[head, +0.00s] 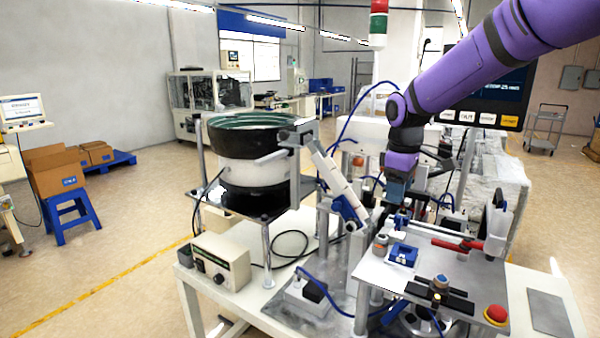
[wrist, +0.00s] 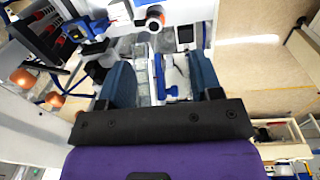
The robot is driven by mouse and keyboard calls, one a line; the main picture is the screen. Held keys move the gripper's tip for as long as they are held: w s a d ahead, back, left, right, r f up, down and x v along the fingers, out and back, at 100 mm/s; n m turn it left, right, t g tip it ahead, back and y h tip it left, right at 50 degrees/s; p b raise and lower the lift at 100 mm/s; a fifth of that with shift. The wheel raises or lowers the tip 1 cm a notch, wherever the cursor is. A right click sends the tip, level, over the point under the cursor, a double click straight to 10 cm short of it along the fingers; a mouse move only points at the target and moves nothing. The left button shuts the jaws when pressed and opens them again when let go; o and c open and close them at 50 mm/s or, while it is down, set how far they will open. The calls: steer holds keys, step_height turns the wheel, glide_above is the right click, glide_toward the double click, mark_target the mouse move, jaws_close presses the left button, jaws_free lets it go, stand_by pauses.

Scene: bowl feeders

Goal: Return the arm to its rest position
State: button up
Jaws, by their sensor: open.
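My purple arm comes in from the upper right of the head view and bends down at the wrist. My gripper (head: 392,208) hangs low over the back of the machine table (head: 215,297), close to the feeder track and the fixture plate (head: 385,272). In the wrist view my gripper (wrist: 160,85) shows two dark blue fingers spread apart. Nothing is between them in their grip; grey and white machine parts lie beyond. In the head view the fingertips are partly lost among the fixtures behind the plate.
A bowl feeder (head: 248,160) stands left of my gripper, with a sloping white track (head: 335,180) between. A monitor (head: 490,95) and signal tower (head: 378,25) stand behind my arm. A control box (head: 222,262) and red button (head: 495,314) sit near the front.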

steer(key=s+d+r+m+t, duration=0.1)
steer(key=s+d+r+m, duration=0.1)
steer(key=s, duration=0.8)
steer(key=s+d+r+m+t, duration=0.2)
steer(key=s+m, duration=0.3)
steer(key=s, duration=0.6)
steer(key=s+d+r+m+t, duration=0.1)
steer(key=s+d+r+m, duration=0.1)
steer(key=s, duration=0.9)
steer(key=shift+s+r+m+t, duration=0.2)
steer(key=shift+r+m+t, duration=0.2)
steer(key=shift+r+m, duration=0.5)
